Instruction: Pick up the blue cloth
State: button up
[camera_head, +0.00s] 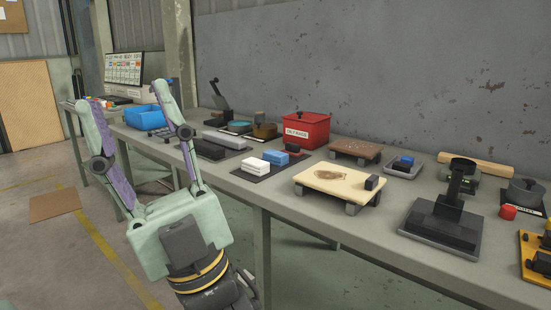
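A small folded blue stack (276,157), which looks like the blue cloth, lies on a dark mat (262,176) near the middle of the workbench. A white folded stack (255,166) lies beside it on the left. My gripper (121,93) is at the left of the view, with its two fingers spread wide apart and pointing up and away. Nothing shows between the fingers. It is in front of the bench's left part, well to the left of the blue stack and apart from it.
A red box (306,130) stands behind the blue stack. A wooden board (325,184) with a dark block is to its right, and a black stand (447,218) farther right. A blue bin (146,117) is at the left. The bench's front strip is clear.

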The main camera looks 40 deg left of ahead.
aim_at(277, 157)
jog(key=u, duration=1.45)
